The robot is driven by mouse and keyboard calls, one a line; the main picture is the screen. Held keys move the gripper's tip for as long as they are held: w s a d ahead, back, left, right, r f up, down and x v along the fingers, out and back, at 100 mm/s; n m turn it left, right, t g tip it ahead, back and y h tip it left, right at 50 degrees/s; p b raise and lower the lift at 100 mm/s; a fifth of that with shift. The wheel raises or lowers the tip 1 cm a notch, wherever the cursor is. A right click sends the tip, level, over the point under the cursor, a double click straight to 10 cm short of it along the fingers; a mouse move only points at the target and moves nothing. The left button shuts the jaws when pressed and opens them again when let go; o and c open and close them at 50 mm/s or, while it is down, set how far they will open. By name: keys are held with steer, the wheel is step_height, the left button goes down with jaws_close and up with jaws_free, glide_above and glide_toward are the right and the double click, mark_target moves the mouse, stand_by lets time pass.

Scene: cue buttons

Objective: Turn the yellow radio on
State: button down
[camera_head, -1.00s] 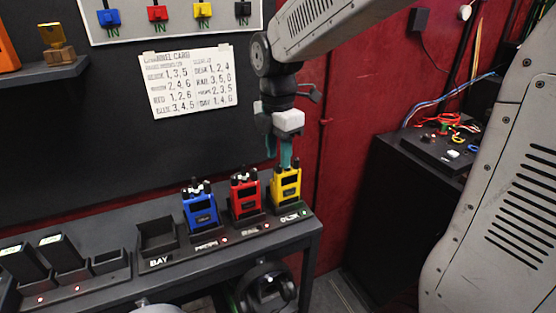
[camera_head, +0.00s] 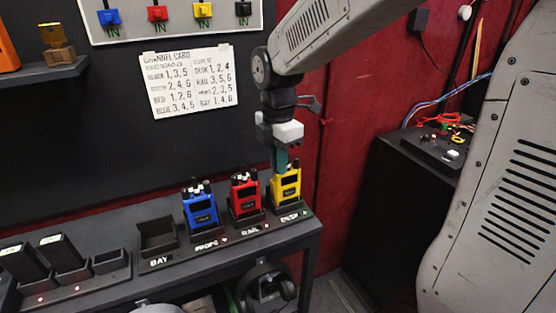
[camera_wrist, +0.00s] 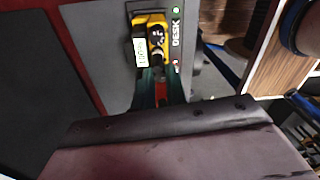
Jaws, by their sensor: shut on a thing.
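The yellow radio (camera_head: 286,188) stands upright in the DESK slot at the right end of the dark shelf. In the wrist view its yellow top (camera_wrist: 151,19) shows, with a small pale display (camera_wrist: 141,52) and dark knobs. My gripper (camera_head: 281,163) reaches down onto the radio's top from above. In the wrist view its teal fingers (camera_wrist: 157,76) are shut on a dark knob (camera_wrist: 157,57) on the radio's top. The fingers partly hide the knob, and the display's text is too small to read surely.
A red radio (camera_head: 244,195) and a blue radio (camera_head: 201,208) stand close to the left. The BAY slot (camera_head: 158,237) is empty. A channel card (camera_head: 191,81) hangs on the wall behind. A black cabinet with wires (camera_head: 440,140) stands to the right.

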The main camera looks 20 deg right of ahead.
steer(key=shift+m, duration=0.3)
steer(key=m, duration=0.6)
steer(key=shift+m, duration=0.3)
stand_by(0.3)
steer(key=c, duration=1.4)
jaws_free()
step_height(320, 180, up, 8)
steer(key=shift+d+f, duration=0.1)
